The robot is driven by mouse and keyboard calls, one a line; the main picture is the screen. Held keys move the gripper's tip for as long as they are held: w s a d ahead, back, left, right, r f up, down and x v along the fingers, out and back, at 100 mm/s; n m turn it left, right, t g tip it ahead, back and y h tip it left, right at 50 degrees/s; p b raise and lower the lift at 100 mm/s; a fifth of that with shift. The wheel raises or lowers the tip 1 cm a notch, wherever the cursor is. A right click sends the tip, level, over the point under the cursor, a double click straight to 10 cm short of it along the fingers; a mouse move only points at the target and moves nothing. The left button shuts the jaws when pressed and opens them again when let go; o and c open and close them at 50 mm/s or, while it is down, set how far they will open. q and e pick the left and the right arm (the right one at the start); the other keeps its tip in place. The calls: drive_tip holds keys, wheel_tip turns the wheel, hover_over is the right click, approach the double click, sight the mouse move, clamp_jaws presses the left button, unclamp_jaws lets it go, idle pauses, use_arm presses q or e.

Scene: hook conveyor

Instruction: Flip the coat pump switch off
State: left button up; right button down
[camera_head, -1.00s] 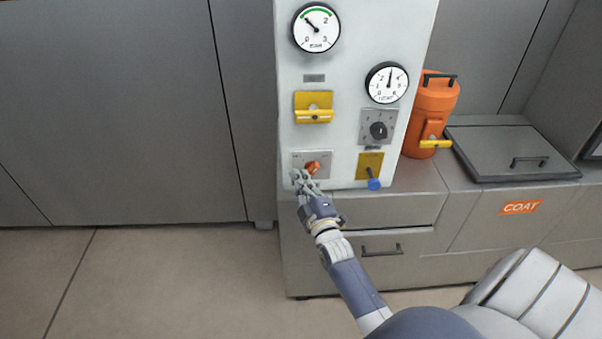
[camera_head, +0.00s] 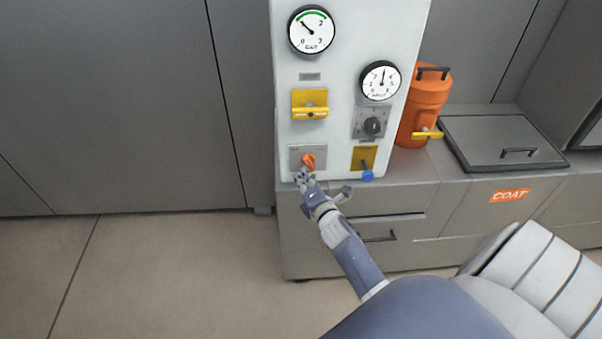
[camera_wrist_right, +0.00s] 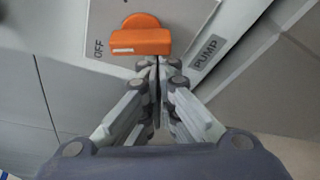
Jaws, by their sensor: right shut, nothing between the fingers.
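The orange pump switch (camera_head: 308,161) is a rotary knob on a grey plate, low on the white panel. In the right wrist view the knob (camera_wrist_right: 140,38) lies crosswise, and the end with a white line points toward the OFF label (camera_wrist_right: 98,48). The PUMP label (camera_wrist_right: 205,52) is on the other side. My right gripper (camera_head: 304,177) is shut and empty, just below the knob. Its fingertips (camera_wrist_right: 157,65) are close to the knob's lower edge; I cannot tell if they touch. My left gripper is not in view.
The white panel (camera_head: 345,115) also carries two gauges, a yellow handle (camera_head: 310,113), a black dial (camera_head: 373,126) and a blue-tipped lever (camera_head: 367,175). An orange canister (camera_head: 425,108) and a lidded COAT bin (camera_head: 500,145) stand to the right. Floor at left is clear.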

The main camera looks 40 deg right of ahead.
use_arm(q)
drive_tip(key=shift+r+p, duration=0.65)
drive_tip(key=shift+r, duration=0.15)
use_arm(e)
drive_tip(key=shift+s+d+f+n+g+h, duration=0.15)
drive_tip(key=shift+d+n+g, duration=0.15)
drive_tip(key=shift+n, duration=0.45)
drive_tip(key=shift+s+d+f+n+g+h, duration=0.15)
drive_tip(key=shift+n+g, duration=0.25)
drive_tip(key=shift+n, duration=0.35)
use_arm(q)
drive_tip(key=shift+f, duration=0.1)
